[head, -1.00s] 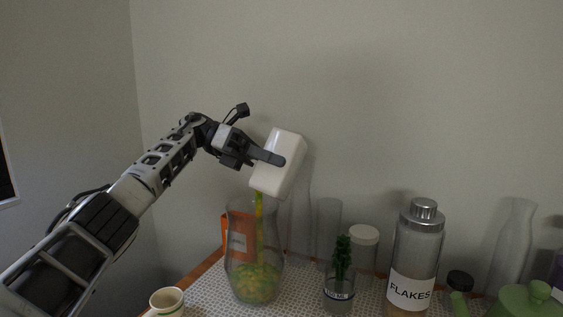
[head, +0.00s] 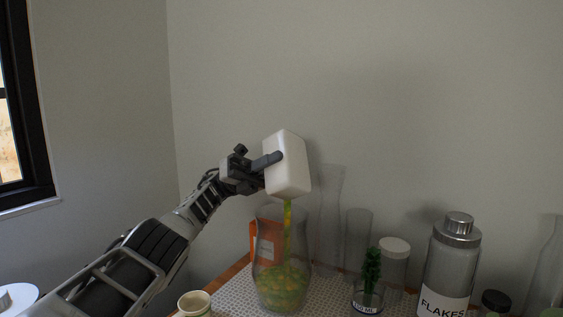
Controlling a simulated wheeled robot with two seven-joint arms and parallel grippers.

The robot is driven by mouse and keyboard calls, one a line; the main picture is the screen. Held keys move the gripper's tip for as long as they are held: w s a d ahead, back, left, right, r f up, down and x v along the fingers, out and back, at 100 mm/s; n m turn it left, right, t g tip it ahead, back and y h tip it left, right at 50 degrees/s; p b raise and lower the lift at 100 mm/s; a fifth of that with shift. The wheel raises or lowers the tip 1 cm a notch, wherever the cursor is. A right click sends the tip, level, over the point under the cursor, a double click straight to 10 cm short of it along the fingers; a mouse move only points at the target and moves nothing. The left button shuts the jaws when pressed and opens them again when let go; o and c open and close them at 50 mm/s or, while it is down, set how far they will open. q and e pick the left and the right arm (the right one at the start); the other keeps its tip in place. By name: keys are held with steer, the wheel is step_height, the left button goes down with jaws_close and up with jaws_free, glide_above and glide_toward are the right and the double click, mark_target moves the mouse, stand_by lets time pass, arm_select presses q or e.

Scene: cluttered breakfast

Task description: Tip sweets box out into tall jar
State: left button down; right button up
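The sweets box (head: 287,163) is white and tipped, held above the tall jar. My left gripper (head: 270,160) is shut on it, with a finger across its side. A stream of yellow-green sweets (head: 288,225) falls from the box into the jar. The tall jar (head: 262,252) is clear glass and stands upright on the table. A heap of green and orange sweets (head: 282,288) lies in its lower part. The inside of the box is hidden. My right gripper is not in view.
An orange packet (head: 259,238) stands behind the jar. To the right are a small glass with a green plant (head: 371,275), a white-lidded jar (head: 396,262) and a FLAKES jar (head: 450,262). A cup (head: 194,304) stands at the front left. Clear glassware (head: 329,215) stands behind.

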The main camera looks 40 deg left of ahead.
arm_select(q)
steer(key=shift+s+a+f+h, duration=0.1)
steer(key=shift+a+f+h, duration=0.1)
steer(key=shift+a+h, duration=0.4)
steer(key=shift+s+a+f+h, duration=0.15)
steer(key=shift+a+h, duration=0.3)
steer(key=shift+h, duration=0.25)
steer(key=shift+w, duration=0.1)
stand_by(0.4)
steer(key=shift+d+r, duration=0.15)
steer(key=shift+d, duration=0.05)
steer(key=d+y, duration=0.1)
steer(key=y, duration=0.1)
steer(key=d+y, duration=0.2)
steer(key=d+r+y, duration=0.1)
steer(key=shift+w+d+g+y, duration=0.25)
steer(key=shift+g+y, duration=0.05)
steer(key=shift+y, duration=0.1)
steer(key=d+f+g+y, duration=0.1)
steer(key=d+y, duration=0.8)
steer(key=y, duration=1)
steer(key=shift+w+f+g, duration=0.3)
steer(key=shift+w+f, duration=0.15)
steer(key=shift+f, duration=0.2)
